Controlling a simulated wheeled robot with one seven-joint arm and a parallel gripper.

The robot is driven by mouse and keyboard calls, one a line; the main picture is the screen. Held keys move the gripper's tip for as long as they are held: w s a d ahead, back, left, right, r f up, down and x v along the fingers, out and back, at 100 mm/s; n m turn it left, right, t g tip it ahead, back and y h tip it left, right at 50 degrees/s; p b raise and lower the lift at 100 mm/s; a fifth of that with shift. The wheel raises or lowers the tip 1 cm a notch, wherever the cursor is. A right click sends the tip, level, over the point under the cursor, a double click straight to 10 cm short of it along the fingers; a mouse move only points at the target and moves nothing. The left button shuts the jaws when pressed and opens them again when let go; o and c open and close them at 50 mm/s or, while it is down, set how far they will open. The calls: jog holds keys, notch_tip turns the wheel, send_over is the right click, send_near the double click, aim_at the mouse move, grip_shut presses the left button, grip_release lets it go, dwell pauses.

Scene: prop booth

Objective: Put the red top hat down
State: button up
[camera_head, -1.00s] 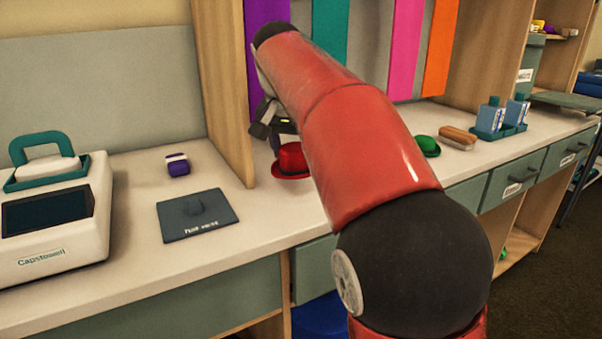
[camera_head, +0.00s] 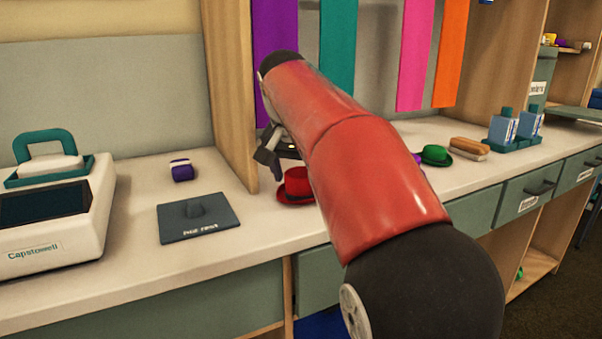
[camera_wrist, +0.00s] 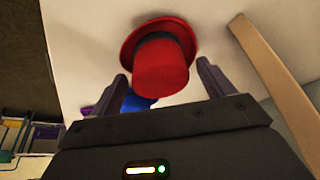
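The red top hat (camera_head: 296,187) with a dark band sits brim down on the pale counter (camera_head: 240,228), just right of the wooden divider's foot. My arm hides its right side in the head view. My gripper (camera_head: 272,150) is above and to the left of the hat, partly hidden by the arm. In the wrist view, the gripper's fingers (camera_wrist: 163,75) are spread on either side of the hat's crown (camera_wrist: 162,75), with a narrow gap showing at each side. The hat appears to rest on the counter, free of the fingers.
The wooden divider (camera_head: 230,95) stands close left of the hat. A dark pad (camera_head: 185,225), purple block (camera_head: 182,170) and white machine (camera_head: 60,220) are further left. A green hat (camera_head: 435,155), brush (camera_head: 469,147) and blue bottles (camera_head: 503,130) stand right. Counter in front of the hat is clear.

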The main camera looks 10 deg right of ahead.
jog(key=p+v, duration=0.3)
jog(key=v, duration=0.9)
jog(key=shift+r, duration=0.15)
